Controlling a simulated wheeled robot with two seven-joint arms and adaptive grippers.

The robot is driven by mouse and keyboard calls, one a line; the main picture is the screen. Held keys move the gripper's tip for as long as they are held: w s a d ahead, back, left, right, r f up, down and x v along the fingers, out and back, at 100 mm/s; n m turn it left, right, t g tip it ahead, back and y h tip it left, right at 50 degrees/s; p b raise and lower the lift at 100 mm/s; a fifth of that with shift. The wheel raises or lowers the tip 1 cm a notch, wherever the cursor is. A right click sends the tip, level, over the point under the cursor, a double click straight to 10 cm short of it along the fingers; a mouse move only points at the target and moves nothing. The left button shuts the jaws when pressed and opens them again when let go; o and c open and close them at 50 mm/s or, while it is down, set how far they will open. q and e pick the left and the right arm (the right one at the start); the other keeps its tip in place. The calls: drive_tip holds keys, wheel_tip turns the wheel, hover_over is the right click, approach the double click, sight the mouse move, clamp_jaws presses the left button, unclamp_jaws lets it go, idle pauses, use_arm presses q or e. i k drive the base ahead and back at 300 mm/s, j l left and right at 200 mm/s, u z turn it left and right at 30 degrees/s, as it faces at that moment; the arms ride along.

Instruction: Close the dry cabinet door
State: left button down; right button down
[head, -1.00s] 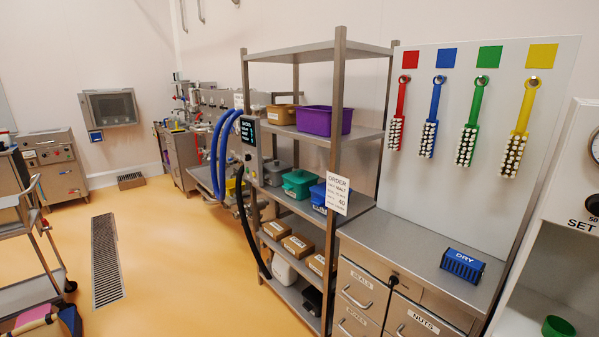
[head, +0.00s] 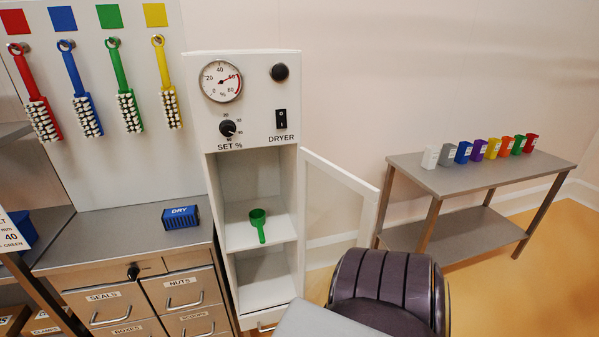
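The white dry cabinet (head: 245,190) stands near the middle of the head view, with a gauge, a knob marked SET % and a DRYER switch on its top panel. Its door (head: 340,205), a white frame with a clear pane, is hinged on the cabinet's right side and stands open, swung out to the right. A green scoop (head: 258,222) sits on a shelf inside. A dark rounded part of my own body hides the floor below the door. Neither gripper is in view.
A steel table (head: 475,175) with a row of coloured cups (head: 479,149) stands at the right. A drawer counter (head: 130,250) with a blue DRY box (head: 181,217) adjoins the cabinet's left side. Open floor (head: 540,270) lies at the far right.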

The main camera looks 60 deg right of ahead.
sight(372, 193)
drive_tip(key=k+l+z, duration=0.15)
drive_tip(key=l, duration=0.45)
drive_tip(key=k+l+z, duration=0.15)
drive_tip(key=l, duration=0.45)
drive_tip(key=k+l+z, duration=0.15)
drive_tip(key=l, duration=0.5)
drive_tip(key=k+l+z, duration=0.15)
drive_tip(key=l, duration=0.5)
drive_tip(key=i, duration=0.05)
